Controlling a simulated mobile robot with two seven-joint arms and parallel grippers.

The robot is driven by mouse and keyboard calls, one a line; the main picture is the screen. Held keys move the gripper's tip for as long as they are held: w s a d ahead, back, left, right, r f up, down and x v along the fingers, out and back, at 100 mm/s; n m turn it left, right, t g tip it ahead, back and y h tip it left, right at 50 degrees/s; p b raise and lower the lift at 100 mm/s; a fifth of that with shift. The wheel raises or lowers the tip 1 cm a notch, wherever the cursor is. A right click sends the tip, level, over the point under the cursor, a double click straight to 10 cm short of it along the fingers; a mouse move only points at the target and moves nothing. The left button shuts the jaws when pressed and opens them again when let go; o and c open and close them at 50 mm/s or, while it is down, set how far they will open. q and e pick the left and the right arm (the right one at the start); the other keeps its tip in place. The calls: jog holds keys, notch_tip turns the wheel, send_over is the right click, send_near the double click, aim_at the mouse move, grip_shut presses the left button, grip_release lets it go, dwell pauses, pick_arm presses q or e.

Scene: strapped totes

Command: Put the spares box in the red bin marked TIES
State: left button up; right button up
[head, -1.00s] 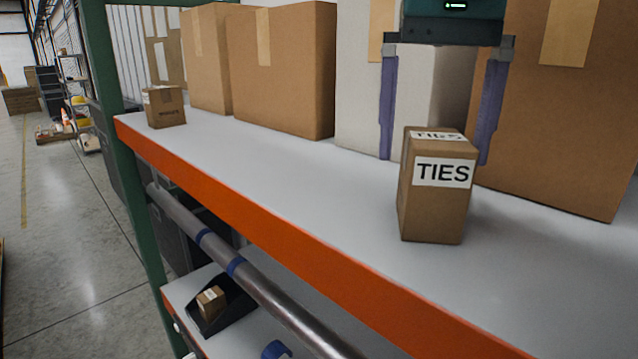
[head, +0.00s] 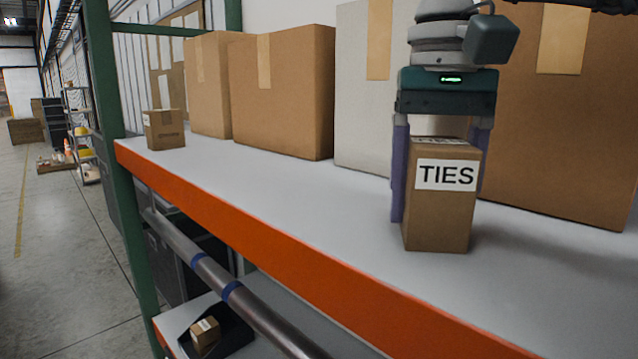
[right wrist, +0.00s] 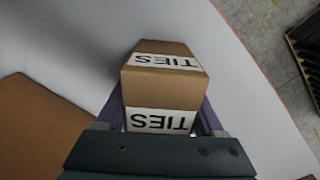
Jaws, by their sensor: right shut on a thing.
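A small brown carton marked TIES (head: 440,225) stands upright on the upper shelf near its front edge. My right gripper (head: 440,205) comes down on it from above, with one purple finger on each side, shut on it. The right wrist view shows the TIES label on two faces of the carton (right wrist: 160,88) between the fingers. Another small brown carton (head: 164,130) stands at the shelf's left end; its print is too small to read. I see no red bin, and no box I can read as spares. My left gripper is not in view.
The grey shelf (head: 290,200) has an orange front beam (head: 250,240) and a green post (head: 112,150) at left. Large cartons (head: 285,90) line its back. A black bin (head: 235,335) with a small carton (head: 205,333) sits on the lower shelf. The shelf's middle is clear.

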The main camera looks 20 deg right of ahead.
grip_shut()
